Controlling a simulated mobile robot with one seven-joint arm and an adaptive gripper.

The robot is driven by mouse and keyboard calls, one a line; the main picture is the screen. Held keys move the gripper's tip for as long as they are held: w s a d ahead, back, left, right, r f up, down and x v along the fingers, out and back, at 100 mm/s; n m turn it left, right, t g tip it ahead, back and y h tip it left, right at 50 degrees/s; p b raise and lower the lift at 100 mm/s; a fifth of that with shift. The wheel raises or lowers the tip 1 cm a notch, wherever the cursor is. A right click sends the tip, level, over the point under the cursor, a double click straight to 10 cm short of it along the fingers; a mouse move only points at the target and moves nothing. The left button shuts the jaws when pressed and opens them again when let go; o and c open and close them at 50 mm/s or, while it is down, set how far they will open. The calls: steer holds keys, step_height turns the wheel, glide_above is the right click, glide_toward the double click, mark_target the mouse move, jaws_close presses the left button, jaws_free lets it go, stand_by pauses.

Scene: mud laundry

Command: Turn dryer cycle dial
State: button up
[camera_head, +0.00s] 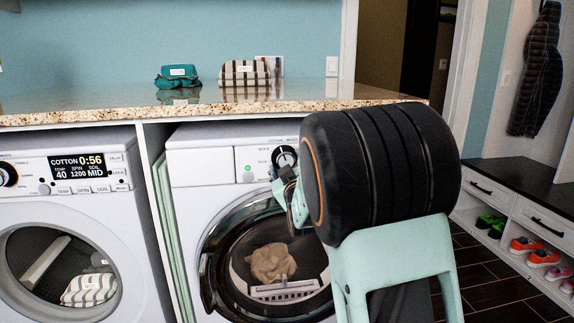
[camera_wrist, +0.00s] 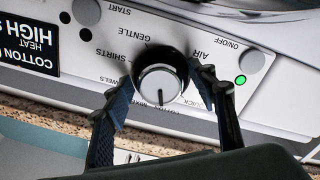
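The dryer (camera_head: 190,200) is the right-hand machine in the head view. Its round cycle dial (camera_head: 285,157) sits at the top right of its front panel. In the wrist view the dial (camera_wrist: 152,80) has a silver face and a dark surround, with its pointer line toward the bottom of the picture. Printed labels such as GENTLE, SHIRTS and AIR ring it. My gripper (camera_wrist: 161,84) is open, with one finger on each side of the dial. Slim gaps seem to show; contact is unclear. In the head view my gripper (camera_head: 288,186) is partly hidden by my arm.
A washer (camera_head: 120,235) with a lit display stands to the left. A granite counter (camera_head: 120,112) overhangs both machines, holding a teal bundle (camera_head: 177,76) and a striped bundle (camera_head: 246,72). The dryer's round door (camera_head: 212,255) is below the dial. A shoe bench (camera_head: 510,200) stands right.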

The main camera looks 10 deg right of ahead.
steer(key=shift+s, duration=0.15)
steer(key=s, duration=1.1)
steer(key=shift+s+a+f, duration=0.15)
steer(key=shift+s, duration=0.25)
